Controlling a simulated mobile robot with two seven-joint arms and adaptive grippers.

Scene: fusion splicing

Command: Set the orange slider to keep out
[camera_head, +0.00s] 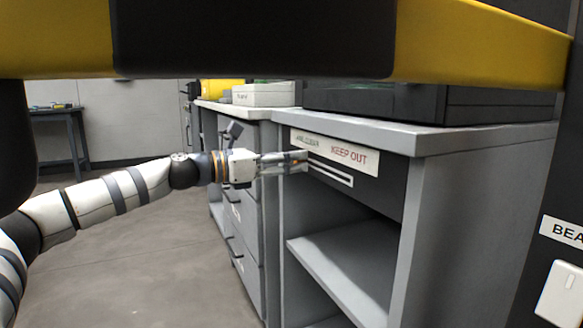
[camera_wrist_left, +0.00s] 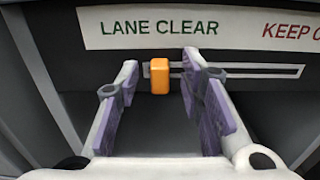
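The orange slider (camera_wrist_left: 159,76) stands at the left part of a dark horizontal slot (camera_wrist_left: 262,71), below the words LANE CLEAR on a white label (camera_wrist_left: 230,28). The words KEEP OUT are at the label's right, partly cut off in the wrist view and whole in the head view (camera_head: 349,154). My left gripper (camera_wrist_left: 163,82) is open, with its two purple-padded fingers on either side of the slider; gaps show on both sides. In the head view my left gripper (camera_head: 299,161) reaches the panel from the left and mostly hides the slider. My right gripper is not in view.
The slot panel is on the front of a grey bench (camera_head: 470,138) with open shelves (camera_head: 338,262) below. A drawer cabinet (camera_head: 245,215) stands to its left. A yellow and black beam (camera_head: 300,40) crosses the top of the head view. The floor at left is clear.

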